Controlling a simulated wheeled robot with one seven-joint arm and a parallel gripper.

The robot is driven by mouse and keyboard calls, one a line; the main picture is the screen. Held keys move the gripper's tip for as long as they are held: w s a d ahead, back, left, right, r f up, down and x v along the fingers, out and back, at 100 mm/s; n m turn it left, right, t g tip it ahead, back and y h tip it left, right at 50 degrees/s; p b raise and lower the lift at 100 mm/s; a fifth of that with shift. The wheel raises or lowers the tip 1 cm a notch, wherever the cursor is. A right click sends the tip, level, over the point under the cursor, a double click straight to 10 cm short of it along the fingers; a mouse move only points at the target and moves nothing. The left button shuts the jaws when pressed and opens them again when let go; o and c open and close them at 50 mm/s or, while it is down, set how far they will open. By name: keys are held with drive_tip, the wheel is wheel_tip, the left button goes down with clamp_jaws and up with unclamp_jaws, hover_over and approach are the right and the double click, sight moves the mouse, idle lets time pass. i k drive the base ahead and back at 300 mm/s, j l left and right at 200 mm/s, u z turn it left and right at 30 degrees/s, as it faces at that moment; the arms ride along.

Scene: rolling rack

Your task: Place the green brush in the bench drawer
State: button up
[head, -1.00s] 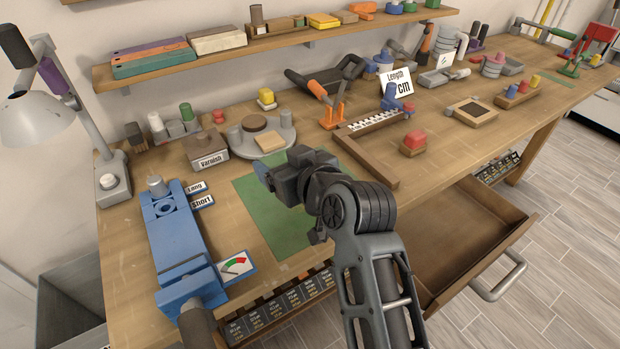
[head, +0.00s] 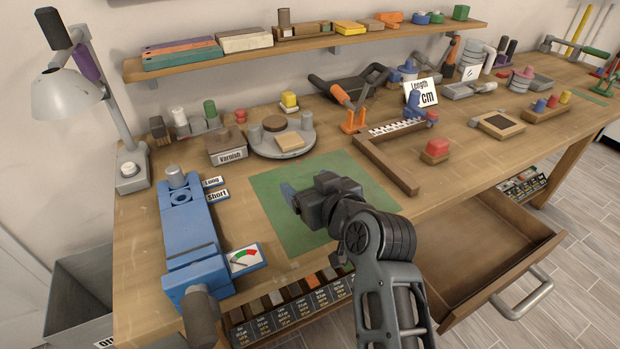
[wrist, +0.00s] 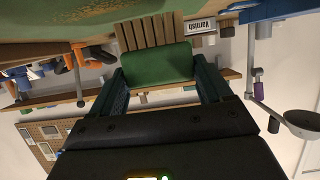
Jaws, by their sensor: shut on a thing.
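My gripper (head: 290,194) is over the green mat, at the end of my arm. In the wrist view its two fingers are shut on the green brush (wrist: 158,65), a rounded green block with several brown bristle strips beyond it. In the head view the brush is hidden by my gripper. The bench drawer (head: 475,285) is pulled open under the bench's front edge, to the right of my gripper. Its visible inside is bare. My gripper is apart from the drawer.
The green mat (head: 335,180) lies on the bench (head: 420,185). A blue vise (head: 190,240) stands to the left. The drawer's metal handle (head: 525,290) juts out over the floor.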

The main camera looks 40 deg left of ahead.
sight(443, 254)
drive_tip(key=i, duration=0.2)
drive_tip(key=k, duration=0.25)
drive_tip(key=i+j+u, duration=0.1)
drive_tip(key=j, duration=0.3)
drive_tip(key=i+j, duration=0.1)
drive_tip(key=j, duration=0.3)
drive_tip(key=i+j+u, duration=0.15)
drive_tip(key=j, duration=0.25)
drive_tip(key=i+j+u, duration=0.1)
drive_tip(key=j, duration=0.3)
